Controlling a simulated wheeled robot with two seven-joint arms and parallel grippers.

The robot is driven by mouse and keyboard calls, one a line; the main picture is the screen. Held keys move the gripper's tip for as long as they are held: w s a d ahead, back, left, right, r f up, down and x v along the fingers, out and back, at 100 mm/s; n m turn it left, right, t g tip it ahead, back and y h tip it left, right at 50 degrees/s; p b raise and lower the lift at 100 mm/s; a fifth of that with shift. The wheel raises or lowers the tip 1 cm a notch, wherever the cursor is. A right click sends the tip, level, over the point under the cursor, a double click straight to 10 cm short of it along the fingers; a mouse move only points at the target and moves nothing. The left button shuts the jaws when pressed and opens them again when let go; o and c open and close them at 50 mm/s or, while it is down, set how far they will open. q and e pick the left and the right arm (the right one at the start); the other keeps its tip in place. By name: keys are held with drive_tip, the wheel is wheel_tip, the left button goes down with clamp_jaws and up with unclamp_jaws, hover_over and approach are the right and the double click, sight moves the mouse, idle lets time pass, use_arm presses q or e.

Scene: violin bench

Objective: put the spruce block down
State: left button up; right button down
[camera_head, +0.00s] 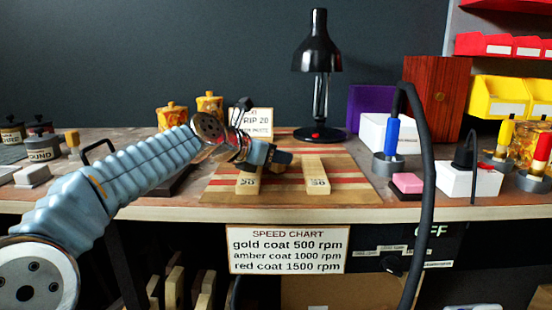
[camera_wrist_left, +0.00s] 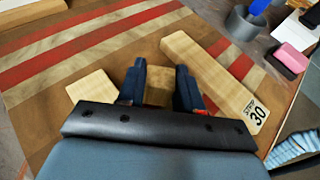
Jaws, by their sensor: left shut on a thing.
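My left gripper (camera_head: 284,158) reaches in from the left over the striped board. In the left wrist view the left gripper (camera_wrist_left: 160,80) is shut on a small pale wooden block (camera_wrist_left: 158,90), which I take as the spruce block; only part of it shows between the dark fingers. In the head view this block cannot be made out behind the gripper. Whether it touches the board is unclear. My right gripper is not in view.
The striped board (camera_head: 360,190) bears a strip marked 20 (camera_head: 247,183) below the gripper and a strip marked 30 (camera_head: 317,177) to its right. A black lamp (camera_head: 320,85) stands behind. A pink block (camera_head: 407,183) and a black hose (camera_head: 430,150) are at the right.

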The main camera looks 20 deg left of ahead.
use_arm(q)
drive_tip(key=o, duration=1)
drive_tip(key=shift+f, duration=0.1)
